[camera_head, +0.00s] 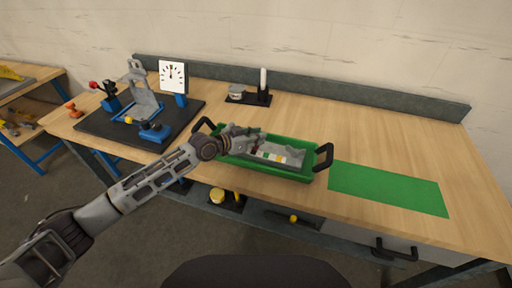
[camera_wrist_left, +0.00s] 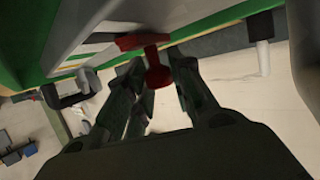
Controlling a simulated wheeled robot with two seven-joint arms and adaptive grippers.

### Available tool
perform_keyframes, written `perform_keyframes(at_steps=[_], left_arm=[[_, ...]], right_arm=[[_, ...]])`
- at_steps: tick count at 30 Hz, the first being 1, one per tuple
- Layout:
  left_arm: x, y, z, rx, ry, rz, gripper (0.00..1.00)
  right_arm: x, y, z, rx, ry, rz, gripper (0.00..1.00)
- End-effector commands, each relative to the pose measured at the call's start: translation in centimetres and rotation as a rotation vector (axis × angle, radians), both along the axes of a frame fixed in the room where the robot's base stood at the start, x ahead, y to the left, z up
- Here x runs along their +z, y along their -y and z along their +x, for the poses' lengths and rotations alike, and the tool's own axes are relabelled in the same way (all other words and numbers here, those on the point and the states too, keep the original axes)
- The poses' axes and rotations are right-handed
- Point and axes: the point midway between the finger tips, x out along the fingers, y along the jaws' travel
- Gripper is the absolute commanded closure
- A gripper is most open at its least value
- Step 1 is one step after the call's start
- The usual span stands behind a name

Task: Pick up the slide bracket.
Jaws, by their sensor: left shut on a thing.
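My left gripper (camera_head: 252,145) reaches into the green tray (camera_head: 305,175) with black handles, on the front of the bench. In the left wrist view, my left gripper (camera_wrist_left: 155,75) has its fingers around a red part (camera_wrist_left: 157,72) with a rounded end and a flat red bar, which I take to be the slide bracket. The gripper is shut on it. The fingers and hand hide most of the part in the head view. Whether it is clear of the tray floor I cannot tell. My right gripper is in neither view.
A dark board (camera_head: 105,128) with a grey fixture and blue blocks stands at the left. A white dial (camera_head: 173,76) stands behind it. A black holder (camera_head: 249,98) with a white upright post is at the back. A green mat (camera_head: 388,187) lies bare at the right.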

Motion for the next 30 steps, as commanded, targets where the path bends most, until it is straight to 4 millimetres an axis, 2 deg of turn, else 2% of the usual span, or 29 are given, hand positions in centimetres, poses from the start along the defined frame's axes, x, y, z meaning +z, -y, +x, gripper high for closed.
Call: perform_keyframes(at_steps=[8, 15, 23, 30], left_arm=[[0.8, 0.1, 0.1, 0.001, 0.005, -0.005, 1.00], [2.6, 0.1, 0.1, -0.001, 0.008, -0.005, 1.00], [5.9, 0.1, 0.1, 0.000, 0.009, -0.006, 1.00], [8.7, 0.0, 0.1, 0.000, 0.007, -0.006, 1.00]], right_arm=[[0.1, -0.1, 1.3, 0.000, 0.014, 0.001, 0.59], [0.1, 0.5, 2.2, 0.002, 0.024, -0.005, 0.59], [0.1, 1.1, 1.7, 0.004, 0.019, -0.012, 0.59], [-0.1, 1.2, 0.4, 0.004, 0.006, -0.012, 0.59]])
